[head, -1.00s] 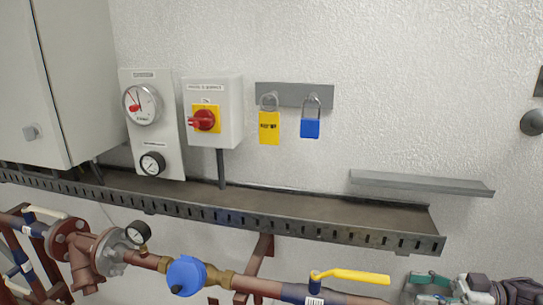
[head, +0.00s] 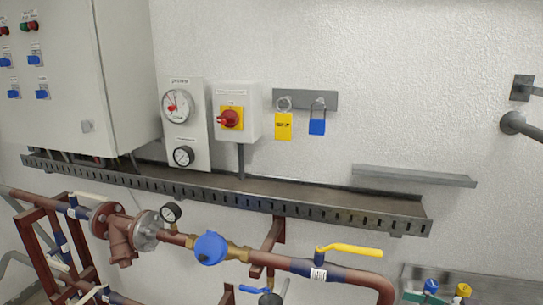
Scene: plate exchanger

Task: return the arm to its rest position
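Neither of my grippers and neither arm shows in the head view now. The view holds the wall equipment and piping. A red rotary switch on a yellow plate (head: 230,118) sits on a grey box. A yellow tag (head: 284,126) and a blue padlock (head: 317,126) hang from a grey wall bracket (head: 303,100). A yellow-handled valve (head: 348,250) sits on the brown pipe, its handle pointing right along the pipe.
A perforated cable tray (head: 250,200) runs along the wall, with a short grey shelf (head: 412,175) to its right. A large grey cabinet (head: 125,75) stands at left. Pipes with a blue round fitting (head: 210,248) run below. A grey holder (head: 480,285) is at lower right.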

